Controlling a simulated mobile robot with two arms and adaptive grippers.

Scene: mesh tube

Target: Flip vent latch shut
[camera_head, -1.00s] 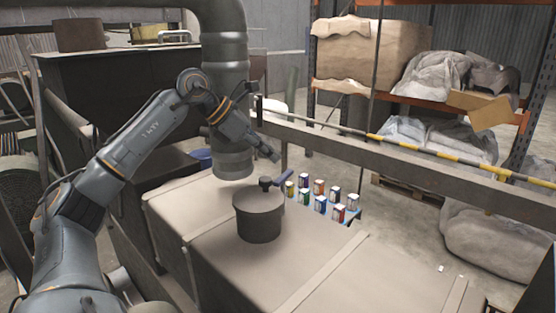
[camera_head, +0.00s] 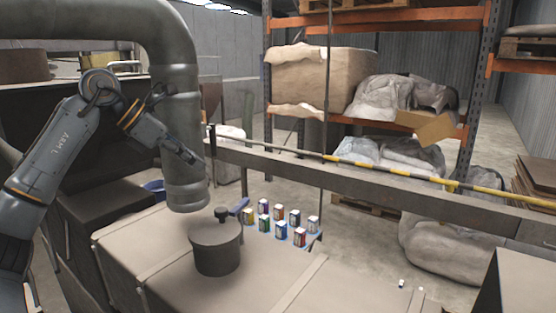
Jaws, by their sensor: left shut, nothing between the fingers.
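The vent (camera_head: 217,248) is a short dark cylinder standing on a box-like beige surface. On its top sits a dark knob with a blue latch handle (camera_head: 238,207) that points up and to the right. My left gripper (camera_head: 197,160) is shut and empty. It shows above and to the left of the latch, in front of the big vertical pipe, apart from the handle. My right gripper is not in view.
A large grey pipe (camera_head: 178,110) comes down close behind the vent. Several small coloured cans (camera_head: 279,218) stand to its right. A rail with a yellow-black bar (camera_head: 400,172) runs behind. The beige top (camera_head: 250,285) is clear in front.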

